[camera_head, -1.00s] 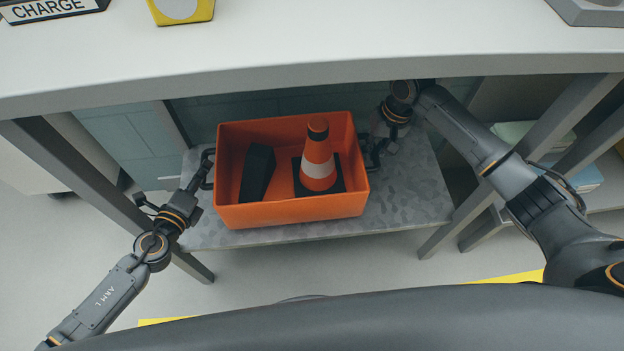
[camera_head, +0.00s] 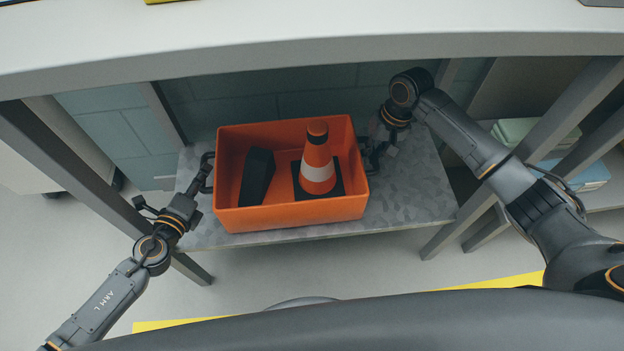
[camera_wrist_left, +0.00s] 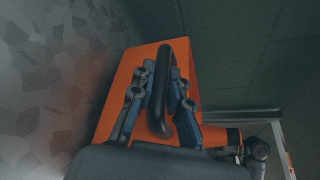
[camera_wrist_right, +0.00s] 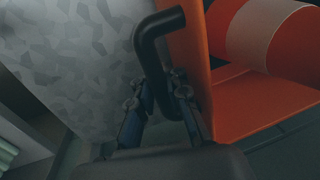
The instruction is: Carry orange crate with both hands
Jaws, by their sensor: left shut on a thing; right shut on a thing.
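The orange crate (camera_head: 290,214) is at the grey speckled lower shelf under the white counter, upright as far as I see; I cannot tell whether its base touches the shelf. It holds an orange and white cone (camera_head: 318,172) on a black base and a dark wedge (camera_head: 257,177). My left gripper (camera_head: 206,172) is shut on the crate's left handle; the left wrist view shows this black handle (camera_wrist_left: 161,85) between the fingers. My right gripper (camera_head: 372,155) is shut on the right handle, a black bar (camera_wrist_right: 148,52) in the right wrist view.
Grey legs (camera_head: 75,170) stand left and right. Another shelf with green and blue items (camera_head: 580,175) is at the right. Open floor (camera_head: 370,262) with yellow marking lies in front.

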